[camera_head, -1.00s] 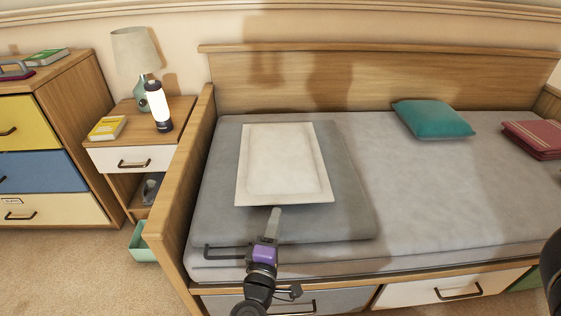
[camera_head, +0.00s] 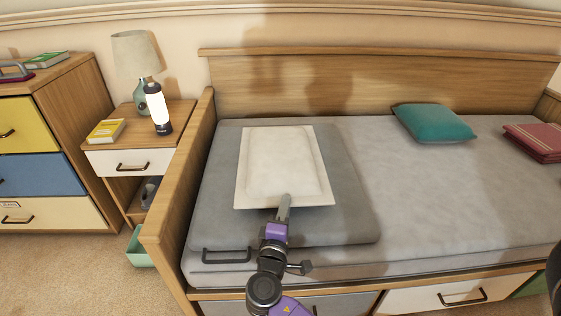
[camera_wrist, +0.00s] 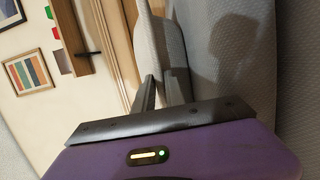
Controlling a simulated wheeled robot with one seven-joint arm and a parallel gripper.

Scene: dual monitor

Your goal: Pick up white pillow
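The white pillow (camera_head: 283,160) is a flat, pale rectangle with a broad flat border. It lies on a grey folded cover (camera_head: 350,205) at the left end of the bed. My gripper (camera_head: 285,198) is at the pillow's near edge, right of that edge's middle, and its finger overlaps the edge in the head view. In the wrist view, my gripper (camera_wrist: 168,75) shows two fingers with a gap between them. A pale edge, likely the white pillow (camera_wrist: 149,45), stands just beyond the fingers. I cannot tell whether they touch it.
A teal pillow (camera_head: 434,122) and a folded red cloth (camera_head: 537,140) lie farther right on the bed. The wooden bed end (camera_head: 178,195) rises on the left. A nightstand (camera_head: 130,158) with a lamp (camera_head: 136,52) stands beside it. The mid-bed is clear.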

